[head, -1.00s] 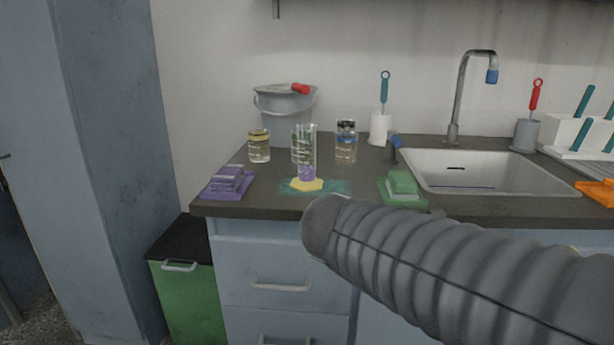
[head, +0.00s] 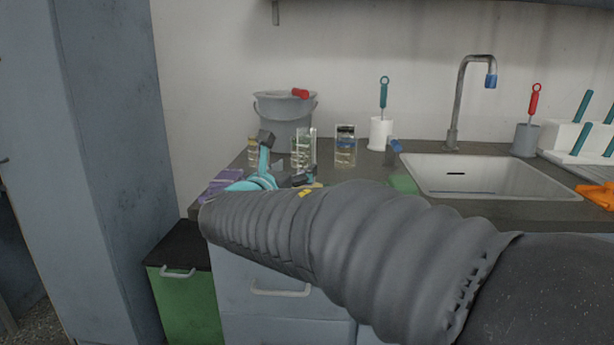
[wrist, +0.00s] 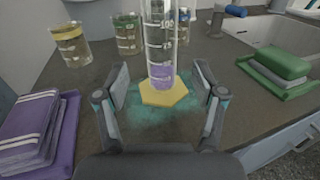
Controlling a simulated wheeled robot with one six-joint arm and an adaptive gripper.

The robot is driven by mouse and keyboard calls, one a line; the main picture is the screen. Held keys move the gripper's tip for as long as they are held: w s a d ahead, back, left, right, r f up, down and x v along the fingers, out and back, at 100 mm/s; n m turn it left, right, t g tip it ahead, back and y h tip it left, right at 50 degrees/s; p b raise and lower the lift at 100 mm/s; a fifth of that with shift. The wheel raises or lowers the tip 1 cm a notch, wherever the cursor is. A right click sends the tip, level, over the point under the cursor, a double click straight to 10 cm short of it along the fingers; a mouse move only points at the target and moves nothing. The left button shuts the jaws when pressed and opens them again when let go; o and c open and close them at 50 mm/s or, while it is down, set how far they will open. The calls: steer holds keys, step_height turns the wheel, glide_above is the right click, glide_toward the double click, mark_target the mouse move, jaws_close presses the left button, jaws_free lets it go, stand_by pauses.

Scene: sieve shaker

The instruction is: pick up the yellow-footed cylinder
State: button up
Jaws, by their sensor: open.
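The yellow-footed cylinder is a clear graduated cylinder (wrist: 161,45) with purple liquid low inside and a yellow hexagonal foot (wrist: 164,94). It stands upright on a teal patch (wrist: 130,119) of the counter. In the head view its upper part (head: 312,147) shows and my arm and gripper cover most of its foot. My gripper (wrist: 163,82) is open and empty. In the wrist view its two fingers point toward the cylinder, one on each side of the lower part. In the head view my gripper (head: 285,160) is partly hidden behind my arm.
Several jars stand behind the cylinder, one with a yellow rim (wrist: 70,43). A grey bucket (head: 284,120) stands at the back. The sink (head: 480,178) is at right.

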mark_target(303, 159)
steer(key=shift+x, duration=3.4)
steer(key=shift+s+r, duration=0.1)
steer(key=shift+r, duration=0.1)
jaws_close()
steer(key=shift+r, duration=0.15)
